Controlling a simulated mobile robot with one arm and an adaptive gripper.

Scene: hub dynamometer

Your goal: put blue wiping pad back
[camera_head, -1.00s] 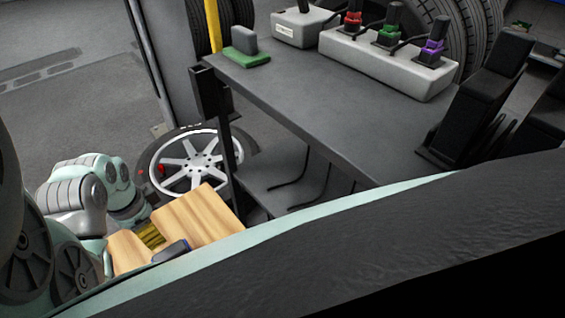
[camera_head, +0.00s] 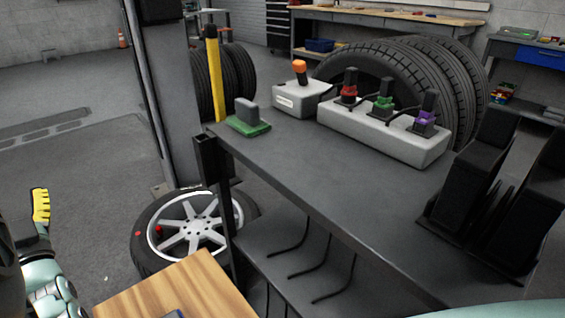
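My gripper (camera_head: 41,205) is at the far left, raised with its yellow ridged finger pointing up. Only one finger shows clearly, so I cannot tell if it is open or shut. I see nothing held in it. A small dark grey-blue piece (camera_head: 174,314) shows at the bottom edge by the wooden surface (camera_head: 165,287). It is mostly cut off, and I cannot tell if it is the blue wiping pad.
A wheel with a tire (camera_head: 192,228) lies left of the table. A yellow post (camera_head: 215,75) rises by the table's left corner. A grey box with red, green and purple plugs (camera_head: 385,130) and black upright parts (camera_head: 490,190) occupy the table. Its middle front is clear.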

